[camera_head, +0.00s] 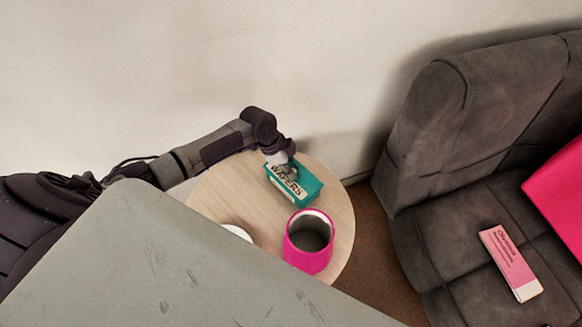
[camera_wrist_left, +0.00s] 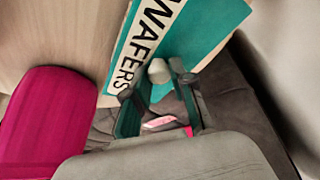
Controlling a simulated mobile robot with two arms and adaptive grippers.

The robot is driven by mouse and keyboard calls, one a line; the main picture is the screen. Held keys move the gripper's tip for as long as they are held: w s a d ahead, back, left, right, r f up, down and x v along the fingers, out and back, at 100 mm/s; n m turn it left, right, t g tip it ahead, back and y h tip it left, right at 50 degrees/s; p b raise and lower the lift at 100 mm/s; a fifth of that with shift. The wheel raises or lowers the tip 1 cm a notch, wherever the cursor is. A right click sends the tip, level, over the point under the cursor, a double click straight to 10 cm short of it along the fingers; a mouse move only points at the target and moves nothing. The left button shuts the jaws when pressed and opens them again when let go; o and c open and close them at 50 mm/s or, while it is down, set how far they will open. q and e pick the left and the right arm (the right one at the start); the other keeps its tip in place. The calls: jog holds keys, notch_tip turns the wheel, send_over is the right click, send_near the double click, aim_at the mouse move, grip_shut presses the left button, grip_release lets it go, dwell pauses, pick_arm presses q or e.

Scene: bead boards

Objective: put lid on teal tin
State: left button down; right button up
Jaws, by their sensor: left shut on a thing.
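The teal tin (camera_head: 307,188) stands on the round wooden table, with a white label reading WAFERS. In the left wrist view its teal surface and label (camera_wrist_left: 150,40) fill the upper middle. My left gripper (camera_head: 280,160) is at the tin's far left end, its fingers pointing down. In the left wrist view the fingers (camera_wrist_left: 157,88) close around a pale rounded knob, which looks like the knob of the lid (camera_wrist_left: 158,71). Most of the lid is hidden or cannot be told from the tin, and I cannot tell whether it rests on the tin. My right gripper is out of view.
A magenta open canister (camera_head: 308,256) stands just in front of the tin on the table (camera_head: 222,192). A white object (camera_head: 237,232) is partly hidden at its left. A dark grey sofa (camera_head: 425,150) is at the right, with a pink box (camera_head: 511,262) and magenta cushion (camera_head: 562,195).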

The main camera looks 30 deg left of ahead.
pick_arm(q)
jog(key=c, duration=0.9)
grip_release()
jog(key=shift+o, duration=0.4)
jog(key=o, duration=0.3)
jog(key=shift+r+p, duration=3.8)
jog(key=shift+r, duration=0.25)
grip_shut()
